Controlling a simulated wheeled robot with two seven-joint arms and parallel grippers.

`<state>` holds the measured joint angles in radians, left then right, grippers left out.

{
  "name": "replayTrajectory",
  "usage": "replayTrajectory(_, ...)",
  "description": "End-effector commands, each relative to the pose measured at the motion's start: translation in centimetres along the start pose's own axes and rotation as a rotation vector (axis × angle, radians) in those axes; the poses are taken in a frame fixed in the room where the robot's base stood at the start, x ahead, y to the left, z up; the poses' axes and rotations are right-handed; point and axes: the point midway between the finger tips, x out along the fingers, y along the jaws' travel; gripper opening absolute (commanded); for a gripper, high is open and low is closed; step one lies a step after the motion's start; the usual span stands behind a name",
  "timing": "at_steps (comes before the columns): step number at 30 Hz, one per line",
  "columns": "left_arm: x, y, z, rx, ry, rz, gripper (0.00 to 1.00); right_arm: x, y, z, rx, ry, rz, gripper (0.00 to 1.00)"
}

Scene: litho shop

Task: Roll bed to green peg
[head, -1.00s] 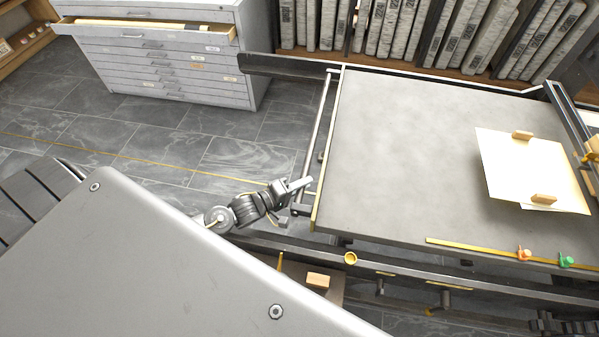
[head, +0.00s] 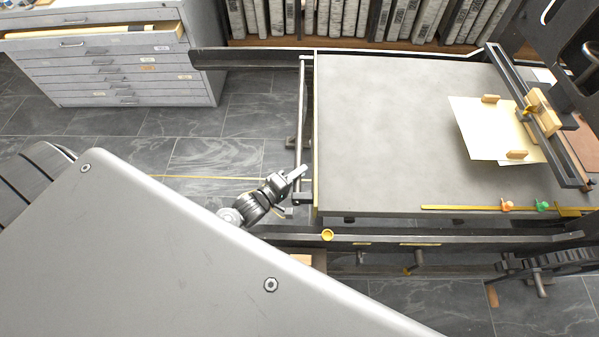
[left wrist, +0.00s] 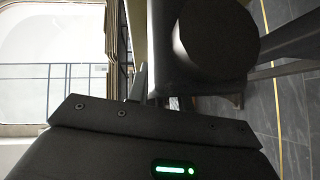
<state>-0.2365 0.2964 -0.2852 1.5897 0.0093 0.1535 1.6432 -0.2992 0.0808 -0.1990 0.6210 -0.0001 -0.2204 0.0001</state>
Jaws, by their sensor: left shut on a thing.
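The flat grey press bed (head: 400,130) lies in the middle of the head view, with a bar handle (head: 301,110) along its left end. My left gripper (head: 297,174) is shut on the near part of this bar. The green peg (head: 542,206) stands on a yellow strip (head: 455,208) at the bed's front edge, toward the right. An orange peg (head: 506,205) is just left of it. In the left wrist view a dark round shape is close up and the fingertips are hard to make out. My right gripper is out of view.
A cream sheet (head: 485,135) with wooden blocks lies on the bed. A dark cross beam (head: 515,85) spans above the bed's right side. A grey flat-file cabinet (head: 125,70) with an open top drawer stands back left. Bare floor lies left of the bed.

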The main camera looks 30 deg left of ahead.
Motion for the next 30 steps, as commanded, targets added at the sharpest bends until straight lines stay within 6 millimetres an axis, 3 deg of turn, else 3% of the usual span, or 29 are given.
replayTrajectory(1,0.1,0.1,-0.1,0.0,0.003,0.001,0.0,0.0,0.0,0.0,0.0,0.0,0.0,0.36)
replayTrajectory(2,0.1,0.1,-0.1,0.0,0.003,0.001,0.24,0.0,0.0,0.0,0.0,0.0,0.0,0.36)
replayTrajectory(6,0.2,0.1,0.0,0.0,-0.001,0.002,0.43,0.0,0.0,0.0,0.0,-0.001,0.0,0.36)
replayTrajectory(17,-0.4,0.0,0.1,-0.001,-0.003,0.001,0.43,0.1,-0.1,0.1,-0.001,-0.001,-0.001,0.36)
replayTrajectory(30,-8.3,-0.1,0.1,0.0,-0.003,0.0,0.43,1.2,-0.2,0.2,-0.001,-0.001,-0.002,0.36)
